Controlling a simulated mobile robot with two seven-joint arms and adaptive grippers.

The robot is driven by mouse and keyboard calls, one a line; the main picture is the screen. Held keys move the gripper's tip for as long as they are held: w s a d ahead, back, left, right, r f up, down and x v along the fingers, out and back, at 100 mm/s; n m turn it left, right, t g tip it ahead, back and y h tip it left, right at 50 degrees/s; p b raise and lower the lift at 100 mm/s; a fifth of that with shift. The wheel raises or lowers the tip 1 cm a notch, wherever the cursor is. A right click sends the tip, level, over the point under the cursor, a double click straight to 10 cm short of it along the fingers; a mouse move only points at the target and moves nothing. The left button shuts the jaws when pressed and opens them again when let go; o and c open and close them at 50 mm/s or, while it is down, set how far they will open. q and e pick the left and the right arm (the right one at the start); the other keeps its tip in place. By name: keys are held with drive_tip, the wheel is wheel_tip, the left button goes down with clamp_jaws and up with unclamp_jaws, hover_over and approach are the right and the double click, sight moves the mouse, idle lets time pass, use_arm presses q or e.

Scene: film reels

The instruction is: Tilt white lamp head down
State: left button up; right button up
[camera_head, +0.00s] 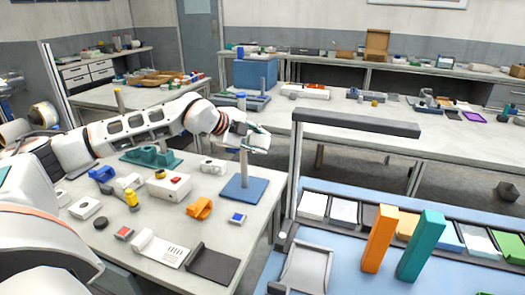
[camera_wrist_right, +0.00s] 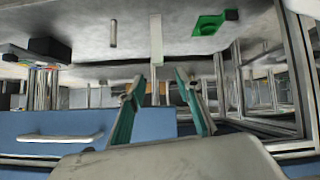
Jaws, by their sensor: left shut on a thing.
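A small lamp stands on the near left table in the head view, with a blue square base (camera_head: 240,190) and an upright grey pole (camera_head: 244,165). My left gripper (camera_head: 256,139) is at the upper part of the pole, shut on what looks like the white lamp head. Its fingers cover most of the head, so the head's exact tilt cannot be told. In the right wrist view my right gripper (camera_wrist_right: 161,82) has its two teal fingers apart, with nothing seen between them. The right gripper does not show in the head view.
An orange clip (camera_head: 200,207), a red-buttoned white box (camera_head: 168,187) and several small parts lie around the lamp base. A dark overhead bar (camera_head: 355,122) on a post stands right of the table. Orange (camera_head: 380,238) and teal (camera_head: 421,245) blocks stand at front right.

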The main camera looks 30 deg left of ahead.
use_arm(q)
drive_tip(key=f+t+b, duration=0.1)
drive_tip(key=b, duration=0.2)
drive_tip(key=shift+f, duration=0.15)
drive_tip(key=shift+r+t+b, duration=0.2)
drive_tip(key=shift+t+b, duration=0.2)
drive_tip(key=shift+b, duration=0.4)
drive_tip(key=shift+r+m, duration=0.3)
drive_tip(key=shift+r, duration=0.15)
use_arm(e)
drive_tip(key=shift+w+d+f+n+t, duration=0.15)
drive_tip(key=shift+w+d+f, duration=0.1)
drive_tip(key=shift+w+f, duration=0.25)
drive_tip(key=shift+w+d+f+n+t, duration=0.2)
drive_tip(key=shift+w+f, duration=0.1)
drive_tip(key=shift+f, duration=0.35)
use_arm(q)
drive_tip(key=o, duration=1.1)
drive_tip(key=shift+s, duration=0.1)
drive_tip(key=v, duration=1.2)
use_arm(e)
drive_tip(key=shift+s+a+f, duration=0.1)
drive_tip(key=shift+s+f, duration=0.1)
drive_tip(key=shift+s, duration=0.05)
use_arm(q)
drive_tip(key=shift+d, duration=0.15)
